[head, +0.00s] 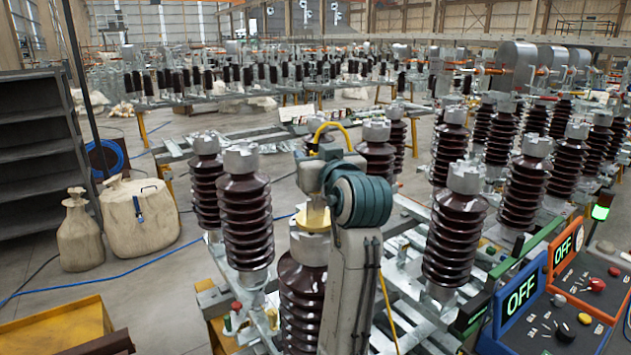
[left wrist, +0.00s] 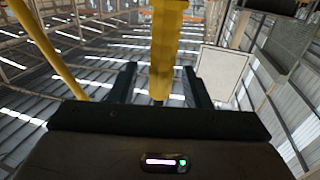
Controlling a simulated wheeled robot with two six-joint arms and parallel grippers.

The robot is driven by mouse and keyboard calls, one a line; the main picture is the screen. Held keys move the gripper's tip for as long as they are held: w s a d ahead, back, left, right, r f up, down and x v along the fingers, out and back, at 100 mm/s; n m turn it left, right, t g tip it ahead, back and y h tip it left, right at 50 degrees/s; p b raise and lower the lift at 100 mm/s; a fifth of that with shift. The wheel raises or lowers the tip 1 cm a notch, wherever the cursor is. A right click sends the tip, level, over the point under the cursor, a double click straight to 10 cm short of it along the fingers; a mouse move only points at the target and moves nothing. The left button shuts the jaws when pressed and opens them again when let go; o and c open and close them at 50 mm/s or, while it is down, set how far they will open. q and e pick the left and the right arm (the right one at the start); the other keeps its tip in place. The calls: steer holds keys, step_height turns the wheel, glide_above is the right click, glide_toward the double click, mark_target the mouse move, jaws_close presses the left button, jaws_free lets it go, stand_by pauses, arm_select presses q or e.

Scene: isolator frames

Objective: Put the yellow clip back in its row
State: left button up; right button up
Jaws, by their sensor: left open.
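My left arm rises through the middle of the head view, and its gripper (head: 313,147) is at the top, above the ribbed insulators. In the left wrist view the two dark fingers (left wrist: 159,88) stand apart and point up toward the roof. A yellow bar (left wrist: 164,50), which looks like part of the yellow clip, runs between them; I cannot tell whether it touches either finger. A second yellow length (left wrist: 45,45) slants past on the left. In the head view a curved yellow piece (head: 335,125) arches over the gripper. My right gripper is out of view.
Brown ribbed insulators with grey caps (head: 247,215) stand close around the arm, more in rows at right (head: 455,235). A blue control box (head: 520,295) and an orange one (head: 567,245) read OFF. Sacks (head: 140,215) and a blue cable lie on the left floor.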

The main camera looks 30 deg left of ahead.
arm_select(q)
steer(key=shift+d, duration=0.1)
steer(key=shift+c, duration=1.4)
jaws_close()
steer(key=shift+r, duration=0.15)
